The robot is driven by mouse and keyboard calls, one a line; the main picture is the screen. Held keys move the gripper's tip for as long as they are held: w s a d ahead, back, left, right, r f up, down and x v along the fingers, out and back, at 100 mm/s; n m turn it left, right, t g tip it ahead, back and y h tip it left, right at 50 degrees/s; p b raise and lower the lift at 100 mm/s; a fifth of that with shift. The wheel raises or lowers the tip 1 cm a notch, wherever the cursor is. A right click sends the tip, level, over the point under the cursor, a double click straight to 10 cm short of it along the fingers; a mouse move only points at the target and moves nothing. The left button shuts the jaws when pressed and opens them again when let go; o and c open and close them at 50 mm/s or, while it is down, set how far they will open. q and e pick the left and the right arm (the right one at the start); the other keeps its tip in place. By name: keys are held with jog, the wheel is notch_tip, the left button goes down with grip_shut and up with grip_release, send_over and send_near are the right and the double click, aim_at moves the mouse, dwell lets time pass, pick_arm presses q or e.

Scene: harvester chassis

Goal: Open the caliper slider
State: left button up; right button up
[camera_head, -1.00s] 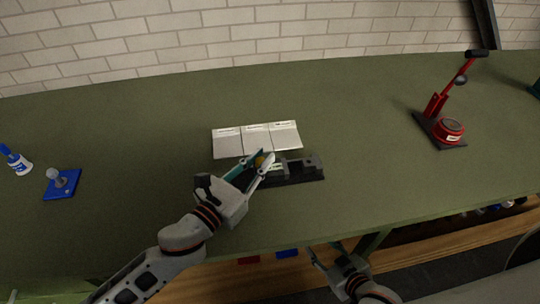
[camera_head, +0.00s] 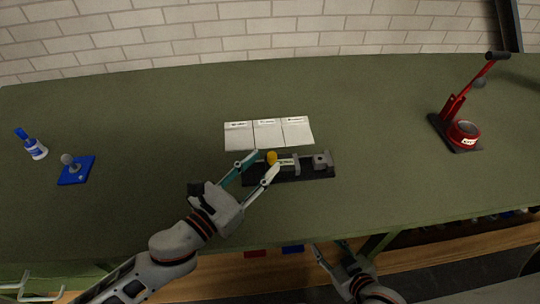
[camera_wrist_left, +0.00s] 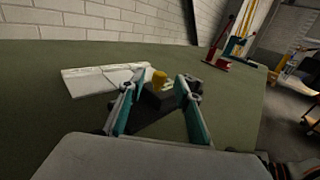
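The caliper (camera_head: 296,163) lies on a black base (camera_head: 315,175) near the middle of the green table. It has a grey frame and a yellow knob (camera_head: 272,157) at its left end. The knob also shows in the left wrist view (camera_wrist_left: 159,78). My left gripper (camera_head: 267,160) is open, its two teal-and-grey fingers spread apart near the knob. In the left wrist view the knob appears between the fingertips, slightly beyond them, with no contact visible. My right gripper (camera_head: 332,248) is open and empty below the table's front edge.
Three white labelled cards (camera_head: 267,133) lie behind the caliper. A blue fixture (camera_head: 76,170) and a blue-white bottle (camera_head: 35,148) stand at left. A red lever press (camera_head: 463,130) stands at right.

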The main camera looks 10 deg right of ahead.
pick_arm(q)
jog(key=v, duration=0.7)
jog(key=shift+s+a+r, duration=0.1)
jog(key=shift+s+a, duration=0.1)
